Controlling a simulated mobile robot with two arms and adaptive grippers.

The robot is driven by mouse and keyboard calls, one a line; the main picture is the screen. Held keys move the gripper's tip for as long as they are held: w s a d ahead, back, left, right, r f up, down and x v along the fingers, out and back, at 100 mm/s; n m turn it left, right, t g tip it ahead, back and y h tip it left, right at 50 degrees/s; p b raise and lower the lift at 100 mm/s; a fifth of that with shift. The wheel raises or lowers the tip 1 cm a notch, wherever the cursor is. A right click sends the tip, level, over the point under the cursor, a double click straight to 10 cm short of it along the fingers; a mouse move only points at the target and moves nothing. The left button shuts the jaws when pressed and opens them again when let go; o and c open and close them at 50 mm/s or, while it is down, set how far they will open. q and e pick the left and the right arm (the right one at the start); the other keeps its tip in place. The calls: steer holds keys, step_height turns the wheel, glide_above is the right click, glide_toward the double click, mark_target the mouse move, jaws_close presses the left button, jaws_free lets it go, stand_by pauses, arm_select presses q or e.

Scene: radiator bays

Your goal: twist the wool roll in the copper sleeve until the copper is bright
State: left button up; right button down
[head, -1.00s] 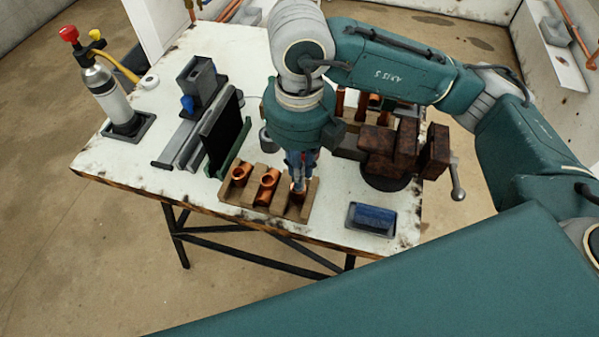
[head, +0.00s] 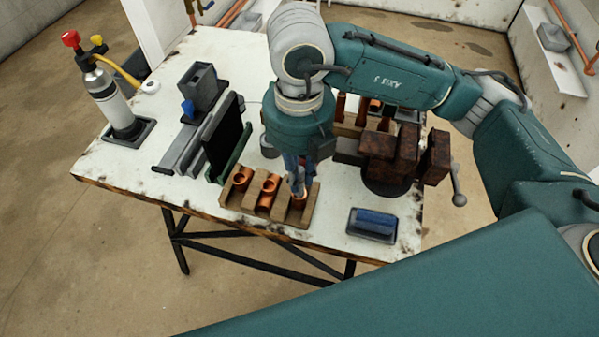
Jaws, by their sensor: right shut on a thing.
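A wooden block (head: 278,221) near the front of the bench holds several copper fittings in a row. The copper sleeve (head: 298,202) is the rightmost of them and sits under my right gripper (head: 298,188). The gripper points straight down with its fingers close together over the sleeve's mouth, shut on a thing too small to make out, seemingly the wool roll. How far the roll reaches into the sleeve is hidden, and so is the brightness of the copper inside. My left gripper is not in view.
A blue pad in a dark tray (head: 372,225) lies right of the block. A rusty vise (head: 392,160) stands behind it. A black panel in a green-edged stand (head: 226,138) is close on the left. A gas torch bottle (head: 112,97) stands at the far left.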

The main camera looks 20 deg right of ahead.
steer(key=shift+r+p, duration=0.4)
steer(key=shift+r, duration=0.95)
steer(key=shift+r+p, duration=0.85)
steer(key=shift+r, duration=0.1)
steer(key=shift+r+p, duration=0.55)
steer(key=shift+r, duration=0.45)
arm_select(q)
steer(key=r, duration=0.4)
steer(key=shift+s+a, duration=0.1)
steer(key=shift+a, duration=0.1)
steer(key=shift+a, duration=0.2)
